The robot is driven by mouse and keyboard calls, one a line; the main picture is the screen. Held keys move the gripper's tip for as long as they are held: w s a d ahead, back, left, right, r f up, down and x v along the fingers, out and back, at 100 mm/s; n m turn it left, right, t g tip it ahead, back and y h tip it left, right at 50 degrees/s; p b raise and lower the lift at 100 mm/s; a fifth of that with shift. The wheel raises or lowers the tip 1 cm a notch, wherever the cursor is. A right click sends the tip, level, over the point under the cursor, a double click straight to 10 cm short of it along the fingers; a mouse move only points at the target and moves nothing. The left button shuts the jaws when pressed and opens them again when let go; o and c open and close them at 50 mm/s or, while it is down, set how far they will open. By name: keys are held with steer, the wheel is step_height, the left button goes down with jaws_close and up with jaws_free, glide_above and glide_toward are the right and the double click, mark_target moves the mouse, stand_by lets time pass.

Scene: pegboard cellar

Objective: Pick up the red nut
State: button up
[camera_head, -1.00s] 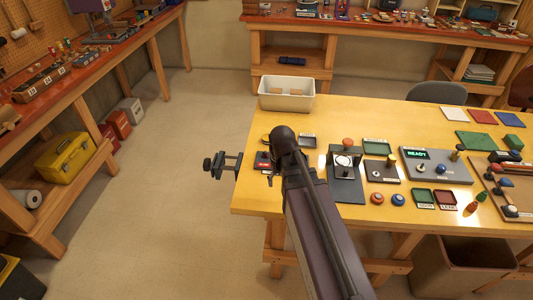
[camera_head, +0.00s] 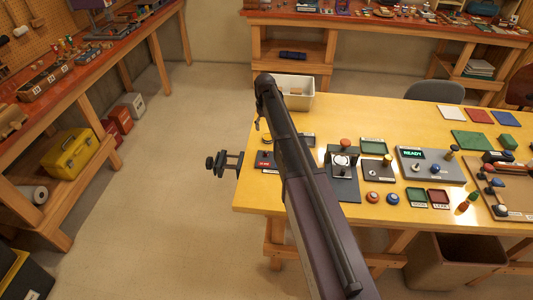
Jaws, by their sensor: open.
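A small round red-orange piece (camera_head: 372,197) lies near the front edge of the yellow table, beside a similar blue one (camera_head: 393,198); it may be the red nut, but it is too small to tell. Another orange-red round piece (camera_head: 346,143) sits at the back of a dark fixture.
A white bin (camera_head: 298,105) stands at the table's back left. A black clamp (camera_head: 222,163) juts from the left edge. A grey panel reading READY (camera_head: 431,179) and green and red trays (camera_head: 417,197) stand to the right.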

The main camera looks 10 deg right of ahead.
steer(key=shift+f, duration=0.1)
steer(key=b, duration=0.9)
glide_above(266, 154)
steer(key=w, duration=0.2)
step_height(266, 154, down, 8)
steer(key=shift+f, duration=0.25)
steer(key=shift+f, duration=0.1)
steer(key=shift+s+f+b, duration=0.15)
steer(key=shift+f+b, duration=1.1)
steer(key=shift+s+f+b, duration=0.1)
steer(key=shift+f+b, duration=1.1)
steer(key=shift+f, duration=0.05)
jaws_close()
